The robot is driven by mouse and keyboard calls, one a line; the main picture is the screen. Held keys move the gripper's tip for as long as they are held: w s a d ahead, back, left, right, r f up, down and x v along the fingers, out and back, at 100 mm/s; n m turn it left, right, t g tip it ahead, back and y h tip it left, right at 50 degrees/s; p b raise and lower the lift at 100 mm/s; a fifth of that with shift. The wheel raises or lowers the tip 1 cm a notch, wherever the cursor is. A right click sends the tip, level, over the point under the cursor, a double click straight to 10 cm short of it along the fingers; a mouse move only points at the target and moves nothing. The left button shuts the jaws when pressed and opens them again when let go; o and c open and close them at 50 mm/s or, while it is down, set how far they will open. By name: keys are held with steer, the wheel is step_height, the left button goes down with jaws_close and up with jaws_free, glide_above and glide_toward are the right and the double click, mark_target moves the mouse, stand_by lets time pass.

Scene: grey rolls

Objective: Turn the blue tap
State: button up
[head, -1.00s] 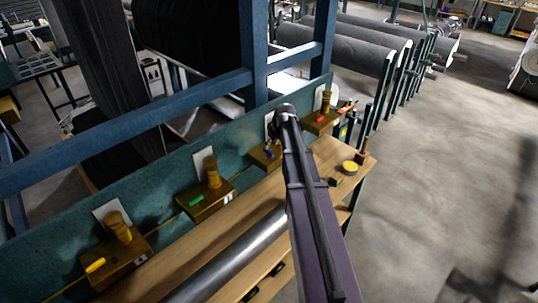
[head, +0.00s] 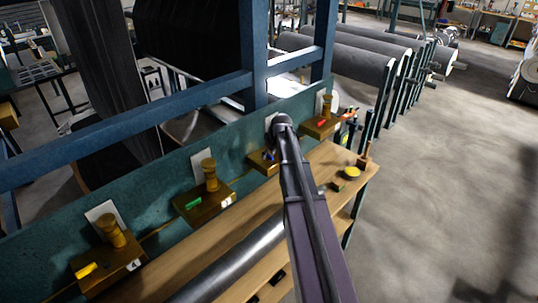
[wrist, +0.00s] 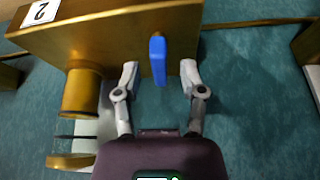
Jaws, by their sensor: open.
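The blue tap handle (wrist: 158,58) sticks out from a brass block (wrist: 90,40) marked 2 in the wrist view. My gripper (wrist: 159,78) is open, with one finger on each side of the blue handle and a visible gap to both. In the head view the brass block (head: 260,163) with the blue handle (head: 269,156) is mostly hidden behind my arm. My gripper's fingers are hard to make out there.
Similar brass blocks carry a green handle (head: 194,203), a yellow handle (head: 87,269) and a red handle (head: 322,123) along the teal panel (head: 150,195). A wooden shelf (head: 215,250) below holds a metal roller (head: 238,258) and a yellow round item (head: 352,172).

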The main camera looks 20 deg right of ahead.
jaws_close()
steer(key=shift+m+h, duration=0.3)
steer(key=shift+m, duration=0.2)
steer(key=m+h, duration=0.1)
steer(key=m, duration=0.1)
steer(key=shift+a+m, duration=0.1)
steer(key=shift+m, duration=0.3)
steer(key=m+h, duration=0.1)
steer(key=m, duration=0.3)
steer(key=shift+h, duration=0.3)
steer(key=m+g+h, duration=0.1)
steer(key=m, duration=0.3)
steer(key=shift+a+m, duration=0.1)
steer(key=shift+m, duration=0.2)
steer(key=m+g+h, duration=0.1)
steer(key=m, duration=0.3)
steer(key=shift+g, duration=0.4)
